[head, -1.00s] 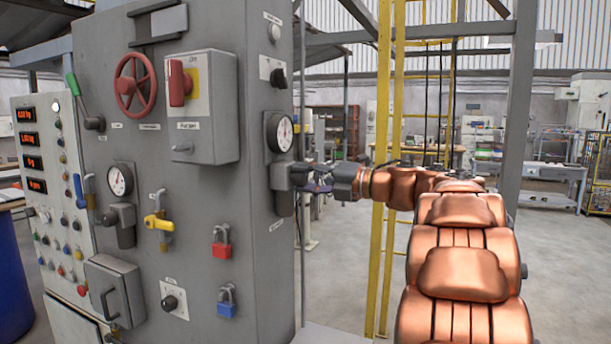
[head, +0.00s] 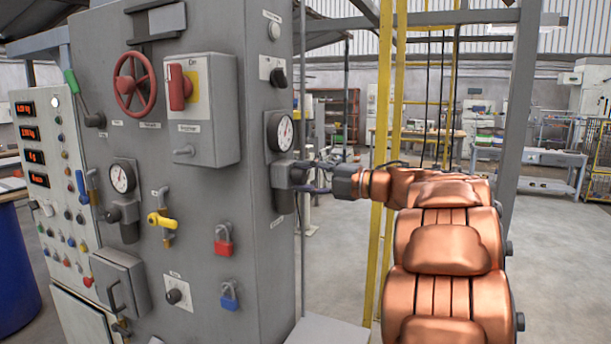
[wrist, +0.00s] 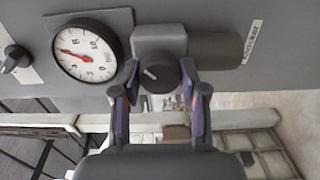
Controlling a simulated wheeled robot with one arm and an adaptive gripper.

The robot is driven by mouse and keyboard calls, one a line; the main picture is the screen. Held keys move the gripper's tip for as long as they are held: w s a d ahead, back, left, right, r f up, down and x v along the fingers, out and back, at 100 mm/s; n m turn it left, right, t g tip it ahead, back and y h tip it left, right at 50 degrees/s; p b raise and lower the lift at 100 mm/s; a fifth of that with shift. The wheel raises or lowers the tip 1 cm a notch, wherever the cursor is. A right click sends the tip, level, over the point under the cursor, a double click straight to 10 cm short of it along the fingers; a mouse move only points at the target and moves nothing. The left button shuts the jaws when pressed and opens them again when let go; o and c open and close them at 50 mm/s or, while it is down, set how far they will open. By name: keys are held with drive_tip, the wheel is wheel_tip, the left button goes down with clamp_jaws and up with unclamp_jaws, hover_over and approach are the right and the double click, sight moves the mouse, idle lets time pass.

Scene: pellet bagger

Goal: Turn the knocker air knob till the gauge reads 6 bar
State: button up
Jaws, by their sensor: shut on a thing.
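The knocker air knob (wrist: 157,74) is dark and round with a pale pointer line, at the front of a grey regulator body (wrist: 158,40). My gripper (wrist: 160,88) has one finger on each side of the knob and is shut on it. In the head view my gripper (head: 312,177) reaches the panel's right side face from the right, and its fingers partly hide the knob. The knocker gauge (wrist: 88,52) is a white dial with a red needle pointing left and slightly up. Its exact reading is too small to tell. The gauge (head: 284,131) also shows above the regulator in the head view.
A "Knocker" label (wrist: 251,42) is beside the regulator. A black selector switch (head: 278,77) sits above the gauge on the same face. A second gauge (head: 122,177) and a yellow valve handle (head: 162,220) are on the front face. A yellow ladder (head: 383,150) stands behind my arm.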

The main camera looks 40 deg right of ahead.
drive_tip(key=o, duration=1.1)
drive_tip(key=shift+o, duration=0.2)
drive_tip(key=v, duration=1.2)
